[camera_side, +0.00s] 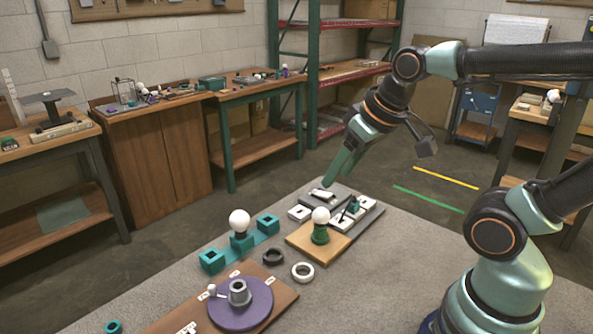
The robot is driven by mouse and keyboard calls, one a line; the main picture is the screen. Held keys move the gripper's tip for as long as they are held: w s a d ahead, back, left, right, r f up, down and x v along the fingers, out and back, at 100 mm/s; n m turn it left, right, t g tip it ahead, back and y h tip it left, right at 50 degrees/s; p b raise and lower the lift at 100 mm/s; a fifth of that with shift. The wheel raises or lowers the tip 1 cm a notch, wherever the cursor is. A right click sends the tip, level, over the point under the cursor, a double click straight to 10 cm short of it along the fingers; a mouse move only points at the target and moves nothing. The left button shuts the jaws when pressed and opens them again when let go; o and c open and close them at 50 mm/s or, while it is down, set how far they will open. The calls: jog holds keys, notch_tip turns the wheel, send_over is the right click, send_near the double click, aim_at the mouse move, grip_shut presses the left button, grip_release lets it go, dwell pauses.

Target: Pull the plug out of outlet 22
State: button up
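A grey board (371,208) at the far end of the table carries several pale outlet blocks. A small teal plug with a dark part (352,206) sits at the blocks on its right side. How deep it sits is too small to tell. The outlet numbers cannot be read, so I cannot tell which one is outlet 22. My gripper (331,183) points down and left, its green fingertips just above the board's left back part, left of the plug. The fingers overlap in this view, so their gap is hidden. I see nothing held.
A bulb on a green holder (320,228) stands on a wooden base in front of the board. A second bulb (239,222), teal blocks, a black ring (272,257) and a white ring (302,272) lie nearer. A purple disc (262,300) is at front left. The table's right front is clear.

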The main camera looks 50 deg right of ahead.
jog(key=w+d+m+g, duration=0.1)
jog(key=w+d+m, duration=0.3)
jog(key=d, duration=0.1)
jog(key=m+g, duration=0.4)
jog(key=m, duration=0.9)
send_over(355, 200)
notch_tip(355, 200, down, 10)
jog(key=f, duration=1.2)
jog(key=shift+w+d, duration=0.2)
jog(key=shift+d, duration=0.05)
jog(key=shift+r, duration=0.1)
grip_shut()
jog(key=c, duration=0.5)
grip_release()
grip_shut()
